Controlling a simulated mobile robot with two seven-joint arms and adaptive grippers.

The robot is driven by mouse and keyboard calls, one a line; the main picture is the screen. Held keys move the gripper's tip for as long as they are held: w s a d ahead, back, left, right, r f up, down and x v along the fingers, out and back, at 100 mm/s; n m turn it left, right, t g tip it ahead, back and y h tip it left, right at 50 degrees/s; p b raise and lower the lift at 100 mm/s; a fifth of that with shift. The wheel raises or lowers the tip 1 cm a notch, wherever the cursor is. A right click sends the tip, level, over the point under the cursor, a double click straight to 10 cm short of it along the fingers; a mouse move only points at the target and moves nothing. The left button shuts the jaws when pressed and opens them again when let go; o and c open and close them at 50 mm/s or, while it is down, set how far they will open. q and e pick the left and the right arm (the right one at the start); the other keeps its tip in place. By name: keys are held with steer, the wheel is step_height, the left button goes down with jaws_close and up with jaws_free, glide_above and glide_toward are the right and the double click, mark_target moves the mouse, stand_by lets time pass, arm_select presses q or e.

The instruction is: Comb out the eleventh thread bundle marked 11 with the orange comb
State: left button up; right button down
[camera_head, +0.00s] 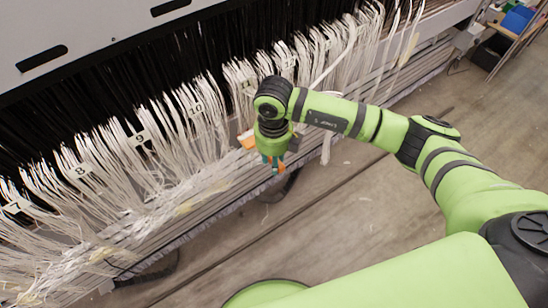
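My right gripper (274,160) points down in front of the thread rows, near the middle of the view. Orange parts of the comb (247,139) show on both sides of it, so it appears shut on the comb. The comb's middle is hidden by the gripper and wrist. White thread bundles hang in a row, with tags that look like 7, 8 (80,170), 9 (139,138) and 10 (195,108). The bundle after 10 (240,85), by order the eleventh, hangs just behind my wrist. Its tag is too small to read. My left gripper is not in view.
A grey slotted beam (90,42) runs above the dark warp threads. Long metal rails (185,215) run below the bundles, with loose threads over them. The floor (330,205) in front is clear. A shelf with a blue bin (517,18) stands at the top right.

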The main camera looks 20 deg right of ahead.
step_height(320, 180, down, 10)
steer(key=b, duration=0.9)
steer(key=shift+w+f, duration=0.2)
steer(key=shift+w, duration=0.1)
steer(key=shift+a, duration=0.1)
